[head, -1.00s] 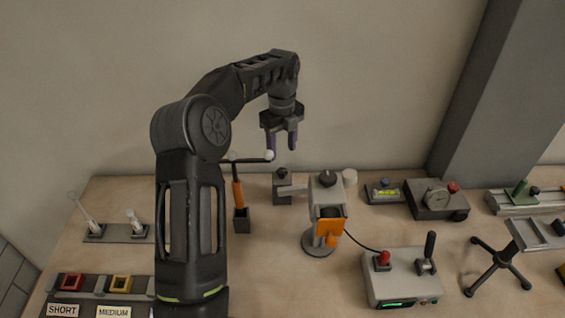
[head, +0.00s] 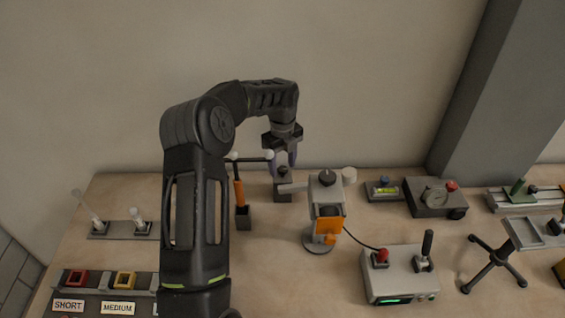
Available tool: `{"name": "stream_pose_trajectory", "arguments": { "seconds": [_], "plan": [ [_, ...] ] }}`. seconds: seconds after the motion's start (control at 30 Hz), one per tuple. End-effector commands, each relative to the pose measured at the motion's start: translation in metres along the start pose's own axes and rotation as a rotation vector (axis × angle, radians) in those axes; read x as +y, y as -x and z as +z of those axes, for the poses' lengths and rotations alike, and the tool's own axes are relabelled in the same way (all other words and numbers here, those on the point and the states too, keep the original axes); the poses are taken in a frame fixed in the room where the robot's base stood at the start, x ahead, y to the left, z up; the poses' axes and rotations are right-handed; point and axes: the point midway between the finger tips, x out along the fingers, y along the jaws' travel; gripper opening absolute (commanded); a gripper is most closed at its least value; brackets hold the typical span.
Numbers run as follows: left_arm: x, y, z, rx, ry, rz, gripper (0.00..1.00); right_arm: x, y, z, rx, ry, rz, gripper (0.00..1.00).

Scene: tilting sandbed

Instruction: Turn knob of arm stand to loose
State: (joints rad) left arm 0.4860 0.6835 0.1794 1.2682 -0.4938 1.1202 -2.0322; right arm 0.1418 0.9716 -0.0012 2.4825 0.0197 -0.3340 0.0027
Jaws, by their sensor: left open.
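A grey stand (head: 326,196) with an arm reaching left stands mid-table on a round base. It has a black knob (head: 326,179) on top, a pale round disc (head: 349,174) at its right and an orange part (head: 329,226) in front. Just left of it is a small dark block (head: 283,190) with a black knob (head: 283,171). My left gripper (head: 283,163) points down, open, with its purple fingers at this block's knob. I cannot tell whether they touch it. My right gripper is out of view.
An orange-handled tool (head: 239,193) in a holder stands close left of the gripper. A control box (head: 400,275) with a red knob and lever is at front right. A gauge box (head: 435,198) and small level (head: 384,190) stand at the back right.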

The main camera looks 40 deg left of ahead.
Motion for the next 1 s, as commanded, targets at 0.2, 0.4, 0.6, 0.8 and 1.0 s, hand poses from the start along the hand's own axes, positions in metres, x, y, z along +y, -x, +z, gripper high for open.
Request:
{"name": "stream_pose_trajectory", "arguments": {
  "seconds": [0.2, 0.4, 0.6, 0.8, 1.0],
  "plan": [
    [0.0002, -0.0051, -0.0003, 0.0, 0.0, 0.001, 0.52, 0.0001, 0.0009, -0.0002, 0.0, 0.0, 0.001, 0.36],
    [0.0001, -0.0048, -0.0003, 0.0, 0.0, 0.0, 0.44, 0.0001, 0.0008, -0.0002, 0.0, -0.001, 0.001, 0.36],
    [0.0, -0.0045, -0.0003, 0.0, 0.0, 0.0, 0.28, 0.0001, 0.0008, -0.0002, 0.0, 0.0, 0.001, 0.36],
    [0.0, -0.0044, -0.0003, 0.0, 0.0, 0.0, 0.12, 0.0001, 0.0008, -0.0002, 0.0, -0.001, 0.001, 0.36],
    [-0.0001, -0.0043, -0.0003, 0.0, 0.0, 0.0, 0.0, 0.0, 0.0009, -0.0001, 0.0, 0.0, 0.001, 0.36]
  ]
}}
